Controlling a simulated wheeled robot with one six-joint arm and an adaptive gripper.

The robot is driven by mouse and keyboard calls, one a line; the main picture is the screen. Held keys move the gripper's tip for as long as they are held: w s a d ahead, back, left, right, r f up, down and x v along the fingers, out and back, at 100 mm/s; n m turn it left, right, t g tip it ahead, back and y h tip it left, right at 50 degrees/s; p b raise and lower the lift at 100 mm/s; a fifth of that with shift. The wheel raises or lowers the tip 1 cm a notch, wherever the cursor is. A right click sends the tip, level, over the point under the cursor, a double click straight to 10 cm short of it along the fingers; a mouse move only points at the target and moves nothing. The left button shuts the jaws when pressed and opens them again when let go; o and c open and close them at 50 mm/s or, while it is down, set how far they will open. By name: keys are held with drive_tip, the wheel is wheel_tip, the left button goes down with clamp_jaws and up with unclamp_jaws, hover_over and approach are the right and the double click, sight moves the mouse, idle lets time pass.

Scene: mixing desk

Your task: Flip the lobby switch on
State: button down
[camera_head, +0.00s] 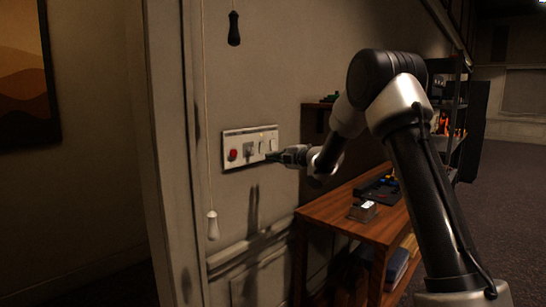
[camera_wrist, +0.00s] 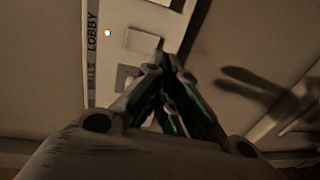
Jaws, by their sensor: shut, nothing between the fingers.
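A pale wall panel (camera_head: 250,134) carries a red button (camera_head: 233,155), a grey toggle and paler switches at its right end. In the wrist view the word LOBBY (camera_wrist: 92,33) is printed on a strip, with a small glowing light (camera_wrist: 107,33) near it. A white rocker switch (camera_wrist: 142,41) sits beside that label, and a greyer switch (camera_wrist: 126,78) sits by another, partly readable label. My gripper (camera_head: 276,157) is at the panel's right end; its fingers (camera_wrist: 163,60) are together and empty, close to the white rocker's edge. I cannot tell whether they touch it.
A wooden desk (camera_head: 340,212) with a small box (camera_head: 362,211) and dark gear stands below and right of the panel. A pull cord with a pale handle (camera_head: 212,225) hangs left of the panel, and a dark handle (camera_head: 234,28) hangs above. Shelves stand behind my arm.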

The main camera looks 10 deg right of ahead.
drive_tip(key=s+d+f, duration=0.1)
drive_tip(key=s+d, duration=0.4)
drive_tip(key=s, duration=0.2)
drive_tip(key=shift+f, duration=0.1)
